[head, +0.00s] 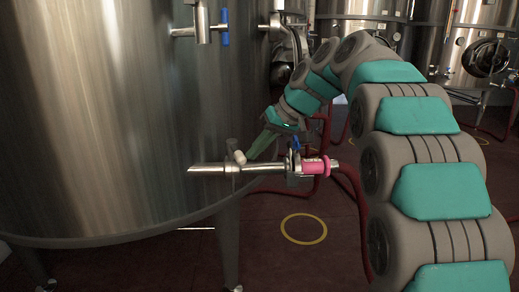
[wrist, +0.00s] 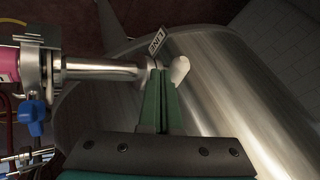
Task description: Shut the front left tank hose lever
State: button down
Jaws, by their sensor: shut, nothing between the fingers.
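The large steel tank (head: 110,110) fills the left of the head view. Its outlet pipe (head: 208,169) runs right to a valve (head: 293,166) with a pink hose coupling (head: 316,166). A small blue lever (head: 296,144) sticks up from the valve; in the wrist view the lever (wrist: 36,120) is at the left. My gripper (head: 249,158) is shut and empty, its green fingers angled down to the pipe, left of the lever. In the wrist view the fingertips (wrist: 160,74) are beside a pale rounded knob (wrist: 180,69); I cannot tell whether they touch it.
A dark red hose (head: 350,180) hangs from the coupling side. Another valve with a blue handle (head: 225,27) is higher on the tank. More tanks (head: 365,20) stand behind. A yellow ring (head: 304,229) marks open floor below the pipe.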

aim_at(243, 156)
jog(key=shift+s+a+m+t, duration=0.3)
jog(key=shift+s+a+m, duration=0.15)
jog(key=shift+a+m, duration=0.2)
jog(key=shift+s+a+m+t, duration=0.3)
jog(key=shift+s+a+m, duration=0.2)
jog(key=shift+a, duration=0.2)
